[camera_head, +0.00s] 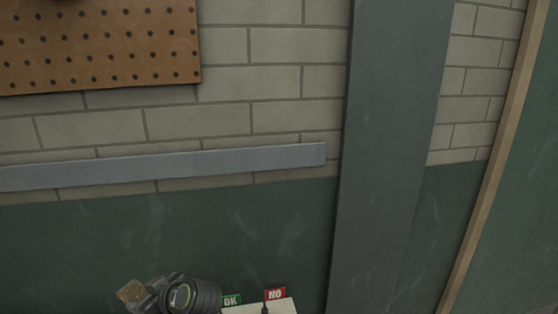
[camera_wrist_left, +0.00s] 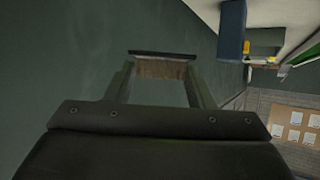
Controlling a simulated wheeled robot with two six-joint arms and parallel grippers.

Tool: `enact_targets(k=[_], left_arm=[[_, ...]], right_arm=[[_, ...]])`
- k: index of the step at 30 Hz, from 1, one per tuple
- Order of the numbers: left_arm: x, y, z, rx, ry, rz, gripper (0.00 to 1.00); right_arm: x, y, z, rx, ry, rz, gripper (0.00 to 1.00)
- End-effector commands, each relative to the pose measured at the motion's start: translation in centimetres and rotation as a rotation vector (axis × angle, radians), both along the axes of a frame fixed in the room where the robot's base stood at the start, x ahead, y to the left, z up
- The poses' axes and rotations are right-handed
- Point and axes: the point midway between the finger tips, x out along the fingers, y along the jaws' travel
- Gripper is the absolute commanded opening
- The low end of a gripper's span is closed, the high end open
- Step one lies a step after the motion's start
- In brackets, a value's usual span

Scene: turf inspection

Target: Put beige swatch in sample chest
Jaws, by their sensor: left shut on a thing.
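My left gripper (camera_head: 140,296) is low in the head view, just left of a pale board or box. It is shut on a small yellowish-beige piece, the beige swatch (camera_head: 131,290), which sticks out past its fingers to the left. In the left wrist view the swatch (camera_wrist_left: 160,69) is a tan strip with a dark edge between the two fingers. It is held in the air, clear of any surface that I can see. I cannot pick out the sample chest for certain in either view. My right gripper is not in view.
A pale board or box (camera_head: 262,307) carries a green OK tag (camera_head: 231,300) and a red NO tag (camera_head: 275,293). A green and brick wall stands behind, with a pegboard (camera_head: 95,45). A blue block-like object (camera_wrist_left: 231,30) shows at the upper right of the wrist view.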

Motion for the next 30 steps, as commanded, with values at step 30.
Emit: enact_targets(k=[30], left_arm=[[-2.5, -10.6, 15.4, 0.002, 0.001, -1.138, 0.28]], right_arm=[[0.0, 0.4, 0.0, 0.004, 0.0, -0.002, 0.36]])
